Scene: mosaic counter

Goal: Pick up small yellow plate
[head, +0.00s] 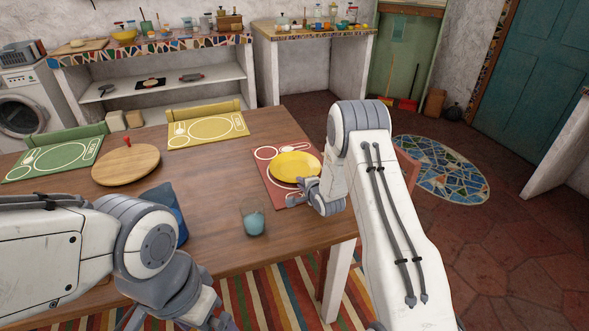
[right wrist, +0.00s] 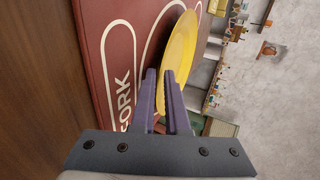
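The small yellow plate (head: 294,165) lies over the red place mat (head: 269,179) at the right end of the wooden table. My right gripper (head: 309,190) is at the plate's near right rim. In the right wrist view, the two fingers (right wrist: 163,98) are close together with a narrow gap, their tips at the rim of the yellow plate (right wrist: 180,48). The right finger hides part of the rim, so I cannot tell whether they clamp it. The red mat (right wrist: 103,40) is beside the left finger. My left arm is at lower left; its fingertips are not visible.
A glass with blue contents (head: 253,221) stands on the table left of my right gripper. A round wooden board (head: 125,167), a yellow mat (head: 208,130) and a green mat (head: 52,158) lie farther left. A blue object (head: 172,208) is partly behind my left arm. Bare tabletop lies mid-table.

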